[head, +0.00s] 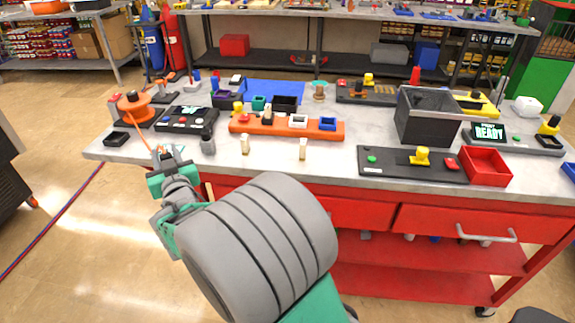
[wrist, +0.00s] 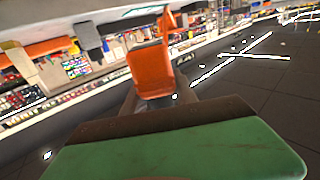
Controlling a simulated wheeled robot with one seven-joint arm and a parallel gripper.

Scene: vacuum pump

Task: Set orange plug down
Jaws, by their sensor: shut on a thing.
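The orange plug (wrist: 149,70) stands up past my gripper's green and brown body in the wrist view. My gripper (head: 165,155) is shut on it, near the left front edge of the workbench (head: 118,152) in the head view. In the head view a thin orange piece (head: 143,136) sticks up from my gripper toward the upper left. The part of the plug between the jaws is hidden.
An orange round unit (head: 134,104), a black panel with buttons (head: 186,120) and a small black tray (head: 117,139) are on the bench near my gripper. An orange rack (head: 270,128) holds several small blocks. A red bin (head: 486,167) is at the right.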

